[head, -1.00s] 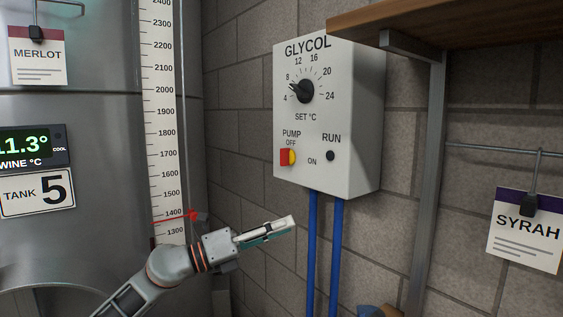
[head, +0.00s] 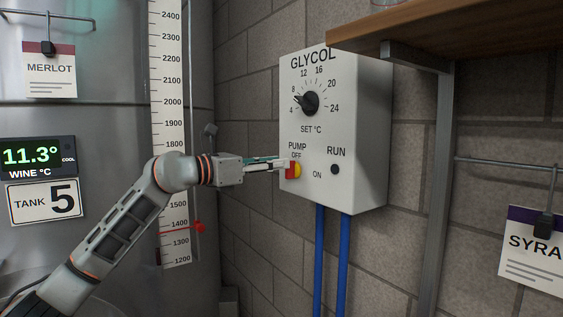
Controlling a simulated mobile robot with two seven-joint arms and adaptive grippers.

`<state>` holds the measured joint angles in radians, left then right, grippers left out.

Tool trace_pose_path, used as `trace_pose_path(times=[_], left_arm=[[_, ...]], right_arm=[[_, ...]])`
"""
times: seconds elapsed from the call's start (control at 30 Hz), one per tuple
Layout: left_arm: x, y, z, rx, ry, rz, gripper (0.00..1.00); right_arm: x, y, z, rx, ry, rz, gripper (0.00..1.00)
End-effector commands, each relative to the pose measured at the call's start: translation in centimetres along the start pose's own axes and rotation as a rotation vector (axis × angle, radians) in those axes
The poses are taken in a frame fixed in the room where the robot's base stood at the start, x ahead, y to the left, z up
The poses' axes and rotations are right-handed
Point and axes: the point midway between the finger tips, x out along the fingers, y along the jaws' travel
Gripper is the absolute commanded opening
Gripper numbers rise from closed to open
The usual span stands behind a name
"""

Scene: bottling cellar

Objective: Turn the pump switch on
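The pump switch (head: 296,171) is a red and yellow knob low on the left of the white glycol box (head: 313,140). OFF is printed above it and ON to its right. My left gripper (head: 284,166) is at the switch's left side, its fingertips overlapping the red part in the head view. Whether they touch it, and the gap between the fingers, cannot be made out. The dark RUN lamp (head: 335,169) looks unlit. My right gripper is not in view.
A set dial (head: 310,103) sits above the switch. Blue pipes (head: 320,260) run down from the box. A wooden shelf (head: 450,22) on a metal post juts out at upper right. The steel tank (head: 100,120) with its scale (head: 172,100) stands at left.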

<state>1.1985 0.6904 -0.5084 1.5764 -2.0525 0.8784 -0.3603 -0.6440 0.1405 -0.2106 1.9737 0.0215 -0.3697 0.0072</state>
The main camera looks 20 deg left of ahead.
Motion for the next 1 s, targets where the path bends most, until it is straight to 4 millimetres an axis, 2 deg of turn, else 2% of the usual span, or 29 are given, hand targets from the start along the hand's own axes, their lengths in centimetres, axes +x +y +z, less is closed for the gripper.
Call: trace_pose_path(times=[0.2, 0.5, 0.53, 0.6, 0.63, 1.0], left_arm=[[2.1, 0.0, 0.0, -0.001, 0.0, 0.0, 0.25], [2.4, 0.0, -0.1, 0.0, 0.0, 0.0, 0.25], [2.4, 0.0, -0.1, 0.0, 0.0, 0.0, 0.22], [2.4, 0.0, -0.1, 0.0, 0.0, 0.0, 0.04], [2.4, 0.0, -0.1, 0.0, 0.0, 0.0, 0.0], [2.4, 0.0, 0.0, 0.02, 0.0, 0.0, 0.0]], right_arm=[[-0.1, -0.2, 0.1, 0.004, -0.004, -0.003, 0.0], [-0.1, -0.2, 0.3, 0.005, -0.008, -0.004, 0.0], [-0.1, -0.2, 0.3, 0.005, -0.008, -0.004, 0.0], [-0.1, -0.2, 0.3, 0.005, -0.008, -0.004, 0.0], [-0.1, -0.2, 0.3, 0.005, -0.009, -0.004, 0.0], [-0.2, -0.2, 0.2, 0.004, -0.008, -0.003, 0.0]])
